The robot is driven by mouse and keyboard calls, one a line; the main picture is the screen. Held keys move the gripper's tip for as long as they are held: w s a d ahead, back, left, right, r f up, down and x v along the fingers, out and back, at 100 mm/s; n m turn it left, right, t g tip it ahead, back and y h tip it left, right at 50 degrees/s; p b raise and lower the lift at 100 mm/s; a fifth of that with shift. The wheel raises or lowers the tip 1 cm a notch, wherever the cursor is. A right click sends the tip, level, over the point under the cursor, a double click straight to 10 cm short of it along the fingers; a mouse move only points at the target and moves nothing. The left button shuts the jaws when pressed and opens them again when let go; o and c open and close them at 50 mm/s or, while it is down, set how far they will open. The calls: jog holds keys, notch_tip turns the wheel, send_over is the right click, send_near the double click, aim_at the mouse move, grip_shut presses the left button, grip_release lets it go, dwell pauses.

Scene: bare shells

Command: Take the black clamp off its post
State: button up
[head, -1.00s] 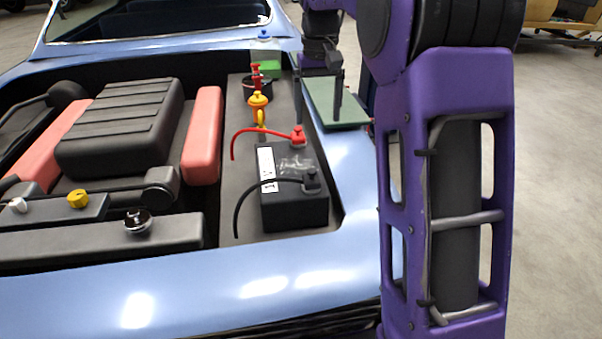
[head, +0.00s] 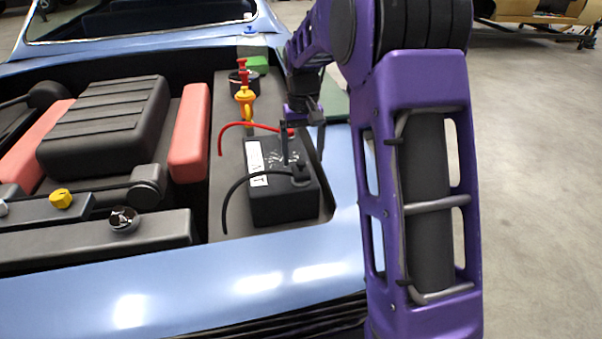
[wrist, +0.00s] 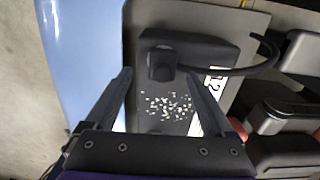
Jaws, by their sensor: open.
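The black clamp (head: 301,174) sits on its post at the near end of the black battery (head: 285,209); the post itself is hidden under it. A black cable (head: 228,198) runs from it to the left. In the wrist view the clamp (wrist: 162,66) is ahead, between the lines of my two fingers. My gripper (head: 303,157) is open and empty, above the battery and just behind the clamp in the head view. In the wrist view my gripper (wrist: 158,75) has its fingertips apart on either side of the clamp, with no contact visible.
The red clamp (head: 287,132) with its red cable is at the battery's far end, partly behind my gripper. Whitish crust (wrist: 167,105) lies on the battery top. A yellow part (head: 245,100) stands behind. The blue car body edge (head: 345,200) runs along the right.

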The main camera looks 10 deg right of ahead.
aim_at(301, 162)
jog(key=f, duration=0.4)
jog(key=shift+w+a, duration=0.1)
jog(key=shift+a, duration=0.1)
grip_shut()
